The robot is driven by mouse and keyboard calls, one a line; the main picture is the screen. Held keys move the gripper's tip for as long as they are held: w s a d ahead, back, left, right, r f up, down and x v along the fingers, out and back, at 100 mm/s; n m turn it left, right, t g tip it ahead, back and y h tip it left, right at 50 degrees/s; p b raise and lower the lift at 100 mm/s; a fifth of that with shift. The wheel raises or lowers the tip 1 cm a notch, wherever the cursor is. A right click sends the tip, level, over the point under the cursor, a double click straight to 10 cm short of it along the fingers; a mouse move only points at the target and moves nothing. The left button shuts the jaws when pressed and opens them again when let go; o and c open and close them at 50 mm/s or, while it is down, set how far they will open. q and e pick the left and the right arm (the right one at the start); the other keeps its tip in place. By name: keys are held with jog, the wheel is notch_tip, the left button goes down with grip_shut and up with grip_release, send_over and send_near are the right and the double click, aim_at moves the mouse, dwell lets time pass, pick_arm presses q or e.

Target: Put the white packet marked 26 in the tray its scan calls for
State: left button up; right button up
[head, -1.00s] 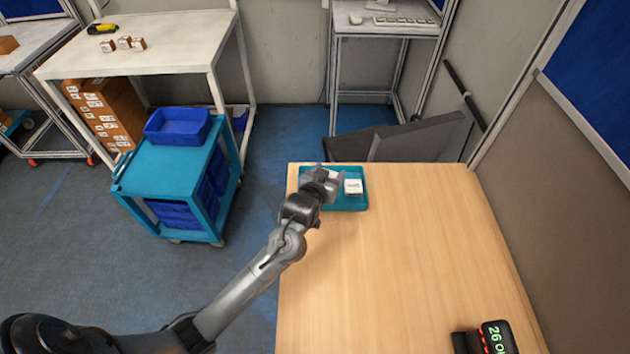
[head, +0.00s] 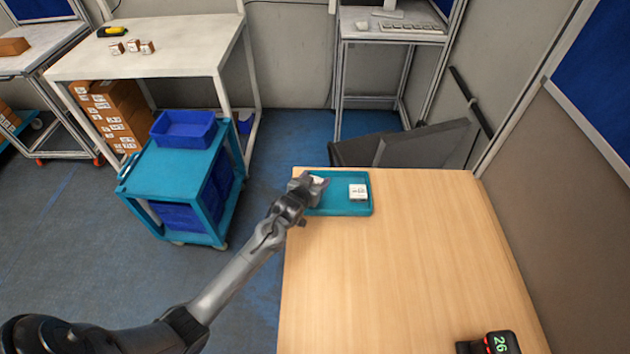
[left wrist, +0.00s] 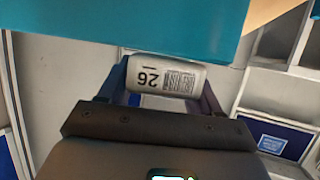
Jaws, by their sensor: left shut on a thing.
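The white packet marked 26 (left wrist: 165,75) is in my left gripper, with its number and barcode facing the left wrist camera. My left gripper (head: 314,184) is shut on it at the left end of the teal tray (head: 340,211). How high the packet is relative to the tray floor is hard to tell. Another white packet (head: 358,191) lies in the right part of this tray. A teal surface (left wrist: 120,18) fills the top of the left wrist view. A black scanner display (head: 502,343) at the table's front shows a green 26; the rest is cut off. My right gripper is not in view.
The wooden table (head: 400,260) is clear between tray and display. A teal cart (head: 165,185) with blue bins stands left of it. A white bench (head: 150,60) with small boxes is behind. A dark slanted panel (head: 425,145) stands behind the table.

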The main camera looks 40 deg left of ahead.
pick_arm(q)
jog(key=shift+f, duration=0.1)
jog(key=o, duration=0.7)
jog(key=shift+f, duration=0.1)
jog(key=o, duration=0.5)
jog(key=shift+c, duration=0.2)
